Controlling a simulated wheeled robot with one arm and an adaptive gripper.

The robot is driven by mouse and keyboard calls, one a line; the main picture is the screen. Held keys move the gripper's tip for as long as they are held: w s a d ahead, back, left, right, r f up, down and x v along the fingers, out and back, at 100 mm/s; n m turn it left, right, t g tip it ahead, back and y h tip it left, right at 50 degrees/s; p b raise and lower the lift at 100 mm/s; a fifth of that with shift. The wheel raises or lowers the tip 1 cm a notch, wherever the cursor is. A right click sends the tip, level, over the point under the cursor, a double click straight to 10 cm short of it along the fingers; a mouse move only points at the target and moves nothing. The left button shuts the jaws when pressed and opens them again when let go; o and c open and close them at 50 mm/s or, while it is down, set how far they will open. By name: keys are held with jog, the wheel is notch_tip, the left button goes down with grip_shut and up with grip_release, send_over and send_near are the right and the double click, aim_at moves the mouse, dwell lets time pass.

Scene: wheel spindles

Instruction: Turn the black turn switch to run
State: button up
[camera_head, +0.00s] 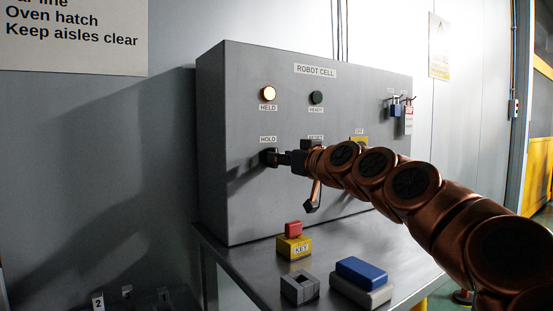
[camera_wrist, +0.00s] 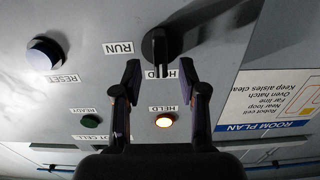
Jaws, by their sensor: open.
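The black turn switch (camera_head: 268,157) is on the grey ROBOT CELL box. In the wrist view the switch (camera_wrist: 158,45) has its narrow handle in line with the partly covered HOLD label (camera_wrist: 160,74). The RUN label (camera_wrist: 118,48) is left of it there. My gripper (camera_head: 284,158) is at the switch in the head view. In the wrist view my gripper (camera_wrist: 160,68) is open, with one fingertip on each side of the handle's end and a visible gap on both sides. Whether the tips reach the handle's depth is hard to tell.
The HELD lamp (camera_head: 268,93) glows orange; the READY lamp (camera_head: 316,97) is dark green. A padlock (camera_head: 395,109) hangs at the box's right.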

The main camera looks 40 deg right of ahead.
jog(key=shift+w, duration=1.45)
grip_shut()
